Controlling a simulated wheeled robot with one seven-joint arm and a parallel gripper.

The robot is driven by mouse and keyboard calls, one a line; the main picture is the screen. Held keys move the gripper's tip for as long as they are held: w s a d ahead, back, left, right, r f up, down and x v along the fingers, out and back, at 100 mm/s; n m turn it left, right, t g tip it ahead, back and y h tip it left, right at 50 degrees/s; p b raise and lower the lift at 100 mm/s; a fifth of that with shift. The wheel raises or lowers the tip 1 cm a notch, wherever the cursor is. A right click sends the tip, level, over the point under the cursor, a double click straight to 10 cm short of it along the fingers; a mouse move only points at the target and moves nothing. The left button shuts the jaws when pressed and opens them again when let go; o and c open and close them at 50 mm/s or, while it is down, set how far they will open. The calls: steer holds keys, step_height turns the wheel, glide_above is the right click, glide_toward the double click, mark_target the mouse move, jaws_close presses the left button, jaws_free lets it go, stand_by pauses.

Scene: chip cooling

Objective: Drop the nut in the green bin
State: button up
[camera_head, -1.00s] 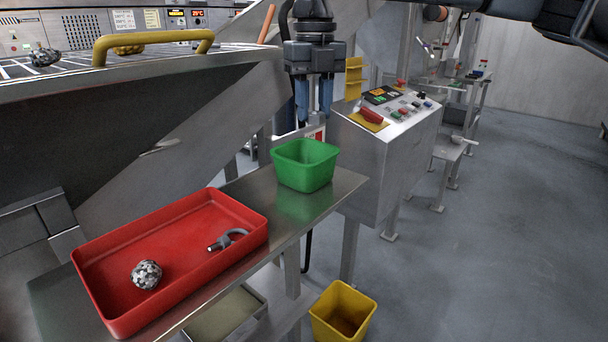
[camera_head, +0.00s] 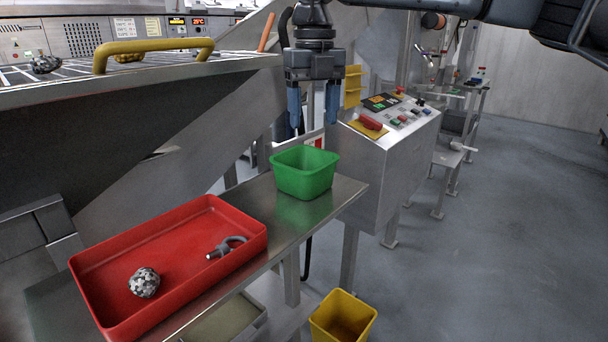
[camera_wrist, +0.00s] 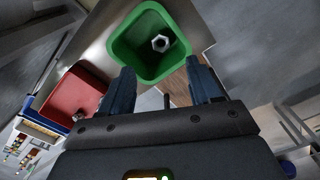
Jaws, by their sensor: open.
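The green bin (camera_head: 305,180) stands on the steel shelf, to the right of the red tray. In the wrist view, a light grey nut (camera_wrist: 160,43) lies inside the green bin (camera_wrist: 124,50), with its hole showing. In the head view the bin's near wall hides its inside. My gripper (camera_head: 313,122) hangs above the bin with its blue fingers pointing down. It is open and empty, its fingers (camera_wrist: 163,75) spread apart in the wrist view. I see nothing between them.
The red tray (camera_head: 185,231) holds a grey speckled lump (camera_head: 144,283) and a metal shackle-like piece (camera_head: 226,248). A yellow bin (camera_head: 342,318) stands below the steel shelf (camera_head: 334,203). A control box (camera_head: 392,165) is at the right behind the shelf.

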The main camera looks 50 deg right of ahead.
step_height(320, 180, up, 7)
stand_by(0.3)
stand_by(0.5)
